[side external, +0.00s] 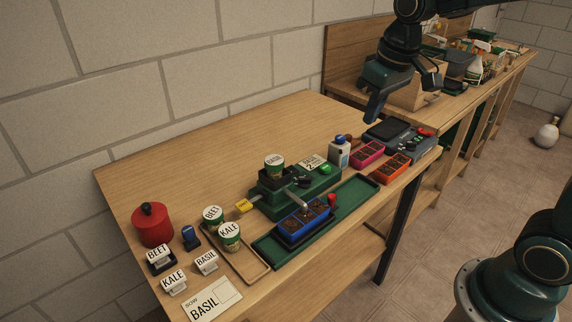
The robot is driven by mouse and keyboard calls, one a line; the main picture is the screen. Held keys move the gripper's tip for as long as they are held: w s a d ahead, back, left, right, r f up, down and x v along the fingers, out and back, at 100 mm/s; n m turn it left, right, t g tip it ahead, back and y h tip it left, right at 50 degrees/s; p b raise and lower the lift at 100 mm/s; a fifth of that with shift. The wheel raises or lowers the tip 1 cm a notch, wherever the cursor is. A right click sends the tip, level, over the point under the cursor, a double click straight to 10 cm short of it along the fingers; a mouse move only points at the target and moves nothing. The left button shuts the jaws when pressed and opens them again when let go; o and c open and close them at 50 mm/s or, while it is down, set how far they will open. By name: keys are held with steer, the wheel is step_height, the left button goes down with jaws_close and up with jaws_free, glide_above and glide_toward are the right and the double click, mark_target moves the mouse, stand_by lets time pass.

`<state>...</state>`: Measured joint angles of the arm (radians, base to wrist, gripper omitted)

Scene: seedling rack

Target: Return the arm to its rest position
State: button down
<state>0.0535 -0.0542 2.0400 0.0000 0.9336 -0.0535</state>
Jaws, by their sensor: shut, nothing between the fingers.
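My gripper (372,106) is shut and empty. It hangs above the far right part of the wooden bench (190,150), fingers pointing down, clear of the things below it. My arm comes in from the top right. The fingertips are small in this view.
A green machine (270,200) holds a labelled pot. A blue seed tray (303,222) sits on a green tray (352,190). Pink (367,154) and orange (391,168) trays stand near a grey device (408,137). A red canister (152,226) stands far left. The back middle is clear.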

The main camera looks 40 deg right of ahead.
steer(key=s+a+r+t, duration=0.1)
steer(key=s+a+t, duration=0.1)
steer(key=s, duration=1.5)
steer(key=shift+s+t, duration=0.15)
steer(key=shift+t, duration=0.35)
